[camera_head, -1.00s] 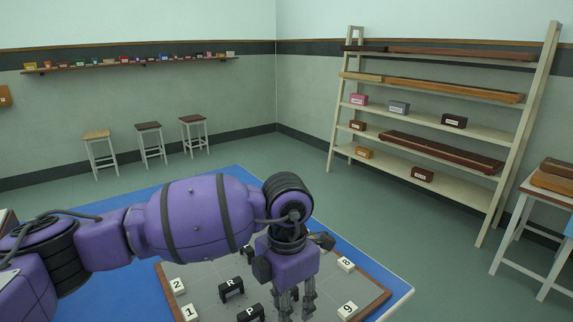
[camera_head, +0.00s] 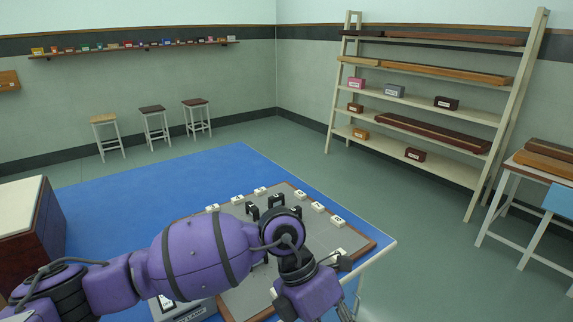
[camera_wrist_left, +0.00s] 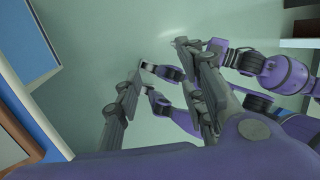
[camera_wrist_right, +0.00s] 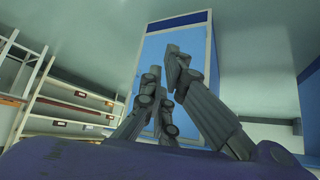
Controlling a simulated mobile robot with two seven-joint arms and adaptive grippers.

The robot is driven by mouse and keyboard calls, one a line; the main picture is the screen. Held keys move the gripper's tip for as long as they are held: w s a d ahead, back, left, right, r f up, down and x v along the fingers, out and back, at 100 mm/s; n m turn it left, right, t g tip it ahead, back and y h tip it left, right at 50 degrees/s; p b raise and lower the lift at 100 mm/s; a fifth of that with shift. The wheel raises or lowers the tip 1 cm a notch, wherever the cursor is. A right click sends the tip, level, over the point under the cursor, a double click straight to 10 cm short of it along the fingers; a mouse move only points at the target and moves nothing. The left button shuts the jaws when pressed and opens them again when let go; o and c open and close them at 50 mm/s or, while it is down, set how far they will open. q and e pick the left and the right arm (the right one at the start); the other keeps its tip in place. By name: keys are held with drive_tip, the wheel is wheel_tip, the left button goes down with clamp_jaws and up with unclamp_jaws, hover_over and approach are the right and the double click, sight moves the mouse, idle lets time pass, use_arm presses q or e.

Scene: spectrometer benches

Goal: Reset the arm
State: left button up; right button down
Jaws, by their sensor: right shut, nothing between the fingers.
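My left arm crosses the lower part of the head view, and its purple gripper (camera_head: 345,308) hangs over the front right edge of the grey board, partly cut off by the frame. In the left wrist view the two fingers of the left gripper (camera_wrist_left: 158,58) stand apart with nothing between them. Parts of my other purple arm show beyond them. My right gripper (camera_wrist_right: 164,62) shows in the right wrist view with its fingertips close together and empty; it is outside the head view.
The grey board (camera_head: 313,233) with white numbered tiles and black lettered pieces lies on a blue table (camera_head: 120,205). A dark box with a pale top (camera_head: 22,208) is at left. A shelf rack (camera_head: 425,155) stands at back right, stools (camera_head: 155,125) along the wall.

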use_arm(q)
drive_tip(key=s+d+r+n+g+h, duration=0.1)
drive_tip(key=s+d+r+g+h, duration=0.15)
drive_tip(key=s+d+h, duration=0.3)
drive_tip(key=s+d+r+n+t+h+p, duration=0.1)
drive_tip(key=d+r+n+t+h, duration=0.1)
drive_tip(key=d+r+n+h, duration=0.4)
drive_tip(key=w+a+f+n+t+p, duration=0.1)
drive_tip(key=w+a+f+n+t, duration=0.2)
drive_tip(key=w+a+n+t, duration=0.5)
drive_tip(key=w+a+f+n+t, duration=0.2)
drive_tip(key=a+n+t, duration=0.5)
drive_tip(key=n+t, duration=0.55)
drive_tip(key=a+f+n+y, duration=0.8)
drive_tip(key=f+n, duration=0.1)
drive_tip(key=s+a+f+n+g+y, duration=0.3)
drive_tip(key=s+a+f+n+y, duration=0.1)
drive_tip(key=s+a+f, duration=0.4)
drive_tip(key=s+a+f+n+g+y+p, duration=0.1)
drive_tip(key=s+a+f+n+g+y, duration=0.3)
drive_tip(key=s+f, duration=0.9)
drive_tip(key=s+a+n, duration=0.2)
drive_tip(key=a, duration=0.2)
drive_tip(key=shift+s+a, duration=0.2)
drive_tip(key=shift+a, duration=0.1)
use_arm(e)
drive_tip(key=r, duration=0.2)
drive_tip(key=a+r, duration=0.1)
drive_tip(key=shift+w+a, duration=0.1)
drive_tip(key=shift+w, duration=0.2)
